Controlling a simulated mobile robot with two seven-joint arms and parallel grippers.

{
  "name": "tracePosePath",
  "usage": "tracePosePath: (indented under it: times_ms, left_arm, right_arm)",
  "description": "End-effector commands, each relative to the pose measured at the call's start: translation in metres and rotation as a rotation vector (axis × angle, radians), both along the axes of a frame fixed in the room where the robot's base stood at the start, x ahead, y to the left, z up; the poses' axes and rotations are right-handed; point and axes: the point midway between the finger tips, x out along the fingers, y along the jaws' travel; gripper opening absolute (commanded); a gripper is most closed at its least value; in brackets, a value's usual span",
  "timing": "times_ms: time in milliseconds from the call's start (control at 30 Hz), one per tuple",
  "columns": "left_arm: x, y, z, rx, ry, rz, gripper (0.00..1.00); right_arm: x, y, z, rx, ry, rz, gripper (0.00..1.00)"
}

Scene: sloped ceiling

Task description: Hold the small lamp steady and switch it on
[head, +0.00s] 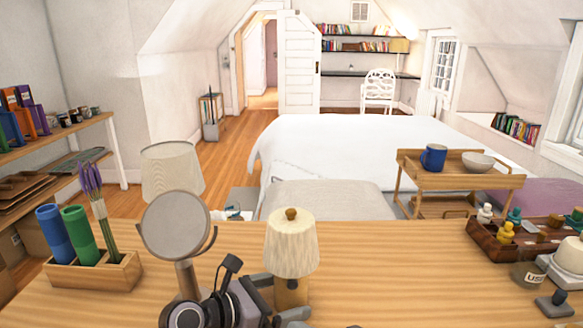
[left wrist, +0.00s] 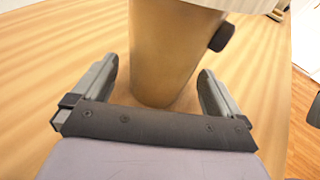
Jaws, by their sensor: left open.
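The small lamp has a cream shade (head: 292,246) with a wooden knob on top and a round wooden base. In the left wrist view, the tan base (left wrist: 163,55) stands between the open fingers of the gripper (left wrist: 158,70). A gap shows at the left finger; the right finger is very close to the base. A dark knob (left wrist: 222,36) sticks out of the base's right side. My right gripper is not in view.
A round mirror (head: 176,226) stands just left of the lamp. A wooden holder (head: 125,272) with blue and green cylinders is farther left. A wooden tray (head: 482,235) with small bottles and a jar (head: 528,275) are at the right. Table between lamp and tray is clear.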

Motion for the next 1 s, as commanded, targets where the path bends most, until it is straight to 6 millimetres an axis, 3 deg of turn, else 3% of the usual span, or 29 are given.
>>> tracePosePath:
  times_ms: [533, 1000]
  left_arm:
    - [-0.050, 0.074, 0.026, 0.003, 0.001, 0.001, 1.00]
    - [-0.058, 0.085, 0.032, 0.001, 0.001, 0.000, 1.00]
  right_arm:
    - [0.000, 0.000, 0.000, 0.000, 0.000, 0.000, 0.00]
    - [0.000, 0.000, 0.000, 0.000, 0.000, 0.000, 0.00]
